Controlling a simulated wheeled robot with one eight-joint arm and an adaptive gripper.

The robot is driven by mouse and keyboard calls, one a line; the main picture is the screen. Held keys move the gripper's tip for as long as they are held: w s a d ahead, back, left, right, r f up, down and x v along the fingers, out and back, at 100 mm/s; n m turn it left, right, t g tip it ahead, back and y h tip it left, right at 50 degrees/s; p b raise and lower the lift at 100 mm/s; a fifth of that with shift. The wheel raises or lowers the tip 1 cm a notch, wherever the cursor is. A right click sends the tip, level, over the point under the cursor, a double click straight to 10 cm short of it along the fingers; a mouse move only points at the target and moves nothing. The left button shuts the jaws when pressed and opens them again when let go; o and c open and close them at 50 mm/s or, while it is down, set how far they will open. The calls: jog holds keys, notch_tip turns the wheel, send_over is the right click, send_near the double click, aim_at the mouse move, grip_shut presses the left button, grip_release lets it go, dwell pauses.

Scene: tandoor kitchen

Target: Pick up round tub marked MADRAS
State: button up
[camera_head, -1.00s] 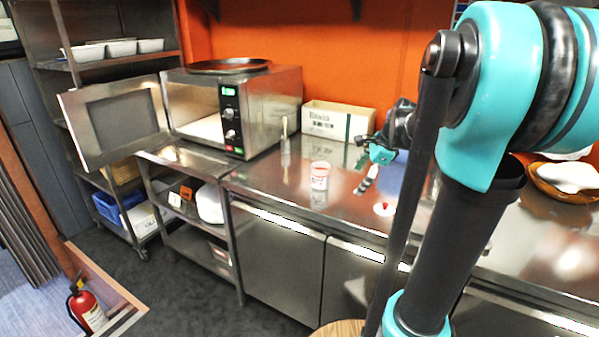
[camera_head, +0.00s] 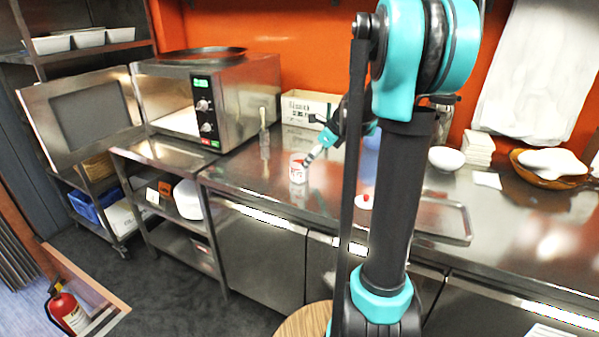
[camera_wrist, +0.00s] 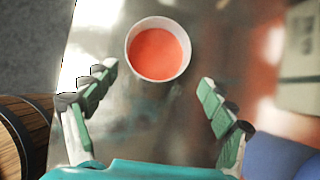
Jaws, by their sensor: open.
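The round tub (camera_head: 298,168) is a small white tub with red markings, upright on the steel counter near its front edge. Its lettering is too small to read. In the wrist view the tub (camera_wrist: 158,48) shows from above, with a white rim and orange-red inside. My gripper (camera_wrist: 158,82) is open, its two green-padded fingers apart on either side below the tub in the picture. The tub lies just beyond the fingertips, roughly centred between them, and nothing is held. In the head view my gripper (camera_head: 312,157) is close beside the tub at its upper right.
A microwave (camera_head: 215,95) with its door open stands to the left. A cardboard box (camera_head: 305,107) is behind the tub. A small white item with a red top (camera_head: 365,202) and a metal tray (camera_head: 448,220) lie to the right. A upright utensil (camera_head: 263,118) stands near the microwave.

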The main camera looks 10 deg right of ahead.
aim_at(300, 171)
jog(key=shift+s+a+x, duration=0.1)
jog(key=shift+a+x, duration=0.05)
jog(key=shift+x, duration=1.5)
jog(key=shift+s+a+x, duration=0.15)
jog(key=shift+a+x, duration=0.05)
jog(key=shift+x, duration=1.45)
jog(key=shift+r, duration=0.1)
jog(key=c, duration=1.5)
jog(key=shift+r, duration=0.15)
